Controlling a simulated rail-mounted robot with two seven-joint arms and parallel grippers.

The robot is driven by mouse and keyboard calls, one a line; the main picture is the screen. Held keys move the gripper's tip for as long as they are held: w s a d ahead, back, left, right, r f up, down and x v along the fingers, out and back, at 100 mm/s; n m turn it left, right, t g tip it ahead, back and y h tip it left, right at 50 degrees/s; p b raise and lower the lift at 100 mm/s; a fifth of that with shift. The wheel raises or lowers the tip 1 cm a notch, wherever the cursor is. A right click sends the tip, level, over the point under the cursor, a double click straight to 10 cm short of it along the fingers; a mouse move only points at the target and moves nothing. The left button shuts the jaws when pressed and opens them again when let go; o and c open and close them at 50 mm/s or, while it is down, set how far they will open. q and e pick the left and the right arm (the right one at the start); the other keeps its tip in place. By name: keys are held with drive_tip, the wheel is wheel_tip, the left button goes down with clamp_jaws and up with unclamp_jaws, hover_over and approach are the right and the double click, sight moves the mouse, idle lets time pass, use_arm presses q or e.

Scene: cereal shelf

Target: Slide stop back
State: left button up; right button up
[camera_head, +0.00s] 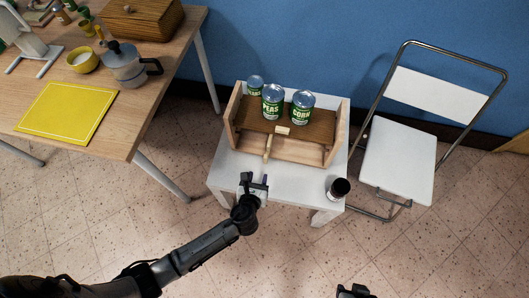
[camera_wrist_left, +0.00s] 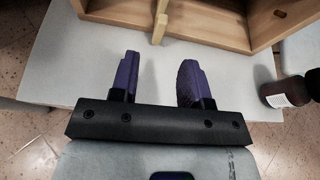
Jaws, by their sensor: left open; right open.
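A wooden shelf box (camera_head: 316,151) stands on a small white table and holds two large cans, a peas can (camera_head: 272,101) and a corn can (camera_head: 302,106). A smaller green-labelled can (camera_head: 255,86) stands behind them at the left. A pale wooden bar, seemingly the stop (camera_head: 268,147), reaches forward to the box's front edge; its front end shows in the left wrist view (camera_wrist_left: 160,25). My left gripper (camera_head: 255,181) is open and empty in front of the bar, apart from it; its purple fingers (camera_wrist_left: 157,75) point toward the box. My right gripper (camera_head: 355,291) is only partly visible at the bottom edge.
A dark-topped jar (camera_head: 340,188) is at the white table's (camera_head: 230,173) front right corner, also in the left wrist view (camera_wrist_left: 287,92). A white folding chair (camera_head: 398,158) stands right. A wooden table (camera_head: 150,95) with a moka pot (camera_head: 123,66) stands left.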

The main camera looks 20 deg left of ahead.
sight(265, 158)
use_arm(q)
drive_tip(key=b+x, duration=0.2)
drive_tip(key=x, duration=0.2)
drive_tip(key=b+x, duration=0.2)
drive_tip(key=x, duration=0.2)
drive_tip(key=b+x, duration=0.2)
drive_tip(key=x, duration=0.2)
drive_tip(key=shift+d+f, duration=0.15)
drive_tip(key=shift+d, duration=0.15)
drive_tip(key=shift+b+x, duration=0.55)
drive_tip(key=shift+x, duration=0.4)
drive_tip(key=shift+c, duration=0.3)
clamp_jaws()
